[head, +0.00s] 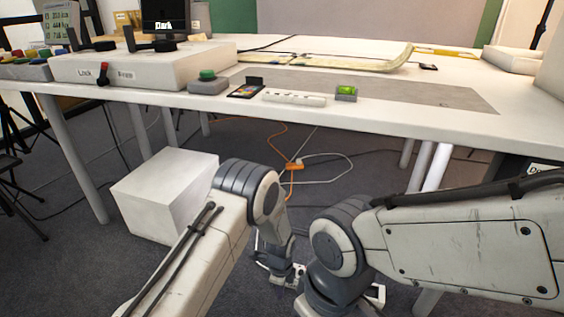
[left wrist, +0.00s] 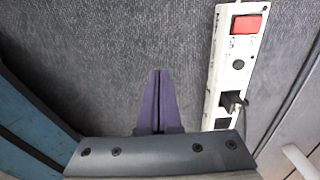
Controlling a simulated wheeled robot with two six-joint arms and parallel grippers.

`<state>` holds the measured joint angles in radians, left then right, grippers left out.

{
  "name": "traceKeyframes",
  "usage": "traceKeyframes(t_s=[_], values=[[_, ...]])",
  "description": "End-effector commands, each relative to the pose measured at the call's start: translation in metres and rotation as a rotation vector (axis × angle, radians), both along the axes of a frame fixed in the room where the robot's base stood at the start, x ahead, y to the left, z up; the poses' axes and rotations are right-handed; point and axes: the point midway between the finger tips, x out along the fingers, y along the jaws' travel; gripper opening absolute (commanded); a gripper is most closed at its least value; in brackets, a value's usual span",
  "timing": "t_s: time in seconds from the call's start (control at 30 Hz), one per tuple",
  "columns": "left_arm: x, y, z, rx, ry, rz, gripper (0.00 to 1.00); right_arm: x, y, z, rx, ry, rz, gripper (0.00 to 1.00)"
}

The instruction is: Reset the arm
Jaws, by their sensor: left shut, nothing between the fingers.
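My left arm (head: 190,255) comes in from the lower left in the head view and bends down at a dark grey elbow. Its gripper (head: 284,276) hangs low over the carpet, below the table's front edge, small and partly hidden. In the left wrist view the two purple fingers (left wrist: 158,98) lie together with nothing between them. My right arm (head: 470,245) comes in from the right and bends down at the middle. Only a small part near its gripper shows beside the dark joint, and its fingers are hidden.
The white table (head: 400,118) holds a control box (head: 140,68), a green button (head: 207,82), a colour card (head: 247,89) and a small green-topped block (head: 346,92). A white box (head: 165,190) stands on the floor beside my left arm. A power strip (left wrist: 225,75) lies near the left fingers.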

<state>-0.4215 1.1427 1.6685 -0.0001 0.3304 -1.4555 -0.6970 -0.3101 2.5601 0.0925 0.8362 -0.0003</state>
Motion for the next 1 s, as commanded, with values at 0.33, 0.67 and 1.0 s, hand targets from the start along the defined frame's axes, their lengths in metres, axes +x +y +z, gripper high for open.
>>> traceKeyframes(t_s=[0.33, 0.67, 1.0], values=[[-0.004, -0.016, 0.048, -0.006, -0.005, 0.071, 0.00, 0.000, 0.000, 0.012, 0.000, 0.000, 0.000, 0.50], [-0.022, -0.026, 0.142, -0.018, -0.010, 0.248, 0.00, 0.000, 0.000, 0.034, 0.000, 0.000, 0.000, 0.50], [-0.100, -0.023, 0.321, -0.047, -0.003, 0.632, 0.00, 0.000, 0.000, 0.083, 0.000, 0.000, 0.000, 0.50]])
